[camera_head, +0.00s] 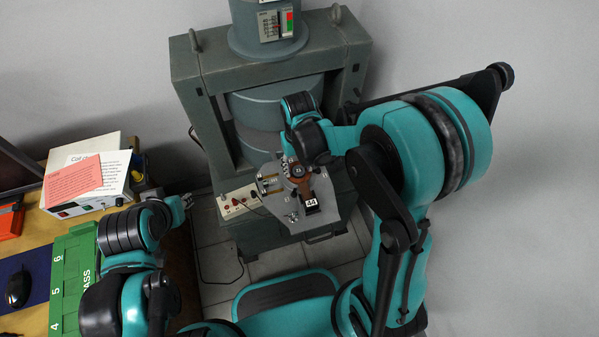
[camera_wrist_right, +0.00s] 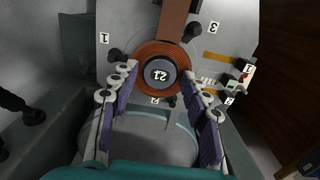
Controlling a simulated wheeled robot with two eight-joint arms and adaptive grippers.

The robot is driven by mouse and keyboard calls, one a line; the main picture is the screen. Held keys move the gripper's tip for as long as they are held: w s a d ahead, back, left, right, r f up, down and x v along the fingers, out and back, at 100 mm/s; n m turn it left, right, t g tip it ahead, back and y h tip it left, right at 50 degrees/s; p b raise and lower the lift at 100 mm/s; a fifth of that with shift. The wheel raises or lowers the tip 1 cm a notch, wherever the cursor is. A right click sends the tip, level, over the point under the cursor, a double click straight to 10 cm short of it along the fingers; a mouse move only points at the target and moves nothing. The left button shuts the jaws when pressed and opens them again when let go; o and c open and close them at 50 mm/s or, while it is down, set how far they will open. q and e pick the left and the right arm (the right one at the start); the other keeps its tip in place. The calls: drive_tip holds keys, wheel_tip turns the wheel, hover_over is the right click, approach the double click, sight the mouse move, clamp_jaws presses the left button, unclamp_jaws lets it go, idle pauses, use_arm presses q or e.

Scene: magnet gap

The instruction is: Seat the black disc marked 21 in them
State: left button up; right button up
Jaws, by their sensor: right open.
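The dark disc marked 21 (camera_wrist_right: 158,76) lies in the centre of a copper-brown ring (camera_wrist_right: 143,57) on a grey plate (camera_wrist_right: 140,22). In the head view the disc (camera_head: 297,170) shows small on the plate (camera_head: 325,190) in front of the magnet. My right gripper (camera_wrist_right: 160,74) is open and empty, its two fingers on either side of the ring. I cannot tell if they touch it. In the head view its wrist partly covers the spot. Dark knobs stand around the ring near labels 1, 2 and 3. My left gripper (camera_head: 187,200) is beside the bench, its jaw gap unclear.
The large grey magnet frame (camera_head: 200,100) stands behind the plate. A dark block marked 44 (camera_head: 311,203) is at the plate's front. A wooden bench at left holds a green board (camera_head: 75,260), papers on a white box (camera_head: 70,208) and a mouse (camera_head: 18,288). A cable lies on the floor.

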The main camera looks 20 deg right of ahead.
sight(299, 170)
drive_tip(key=c, duration=0.9)
drive_tip(key=shift+r+p, duration=1.95)
drive_tip(key=shift+r, duration=0.6)
drive_tip(key=shift+c, duration=0.2)
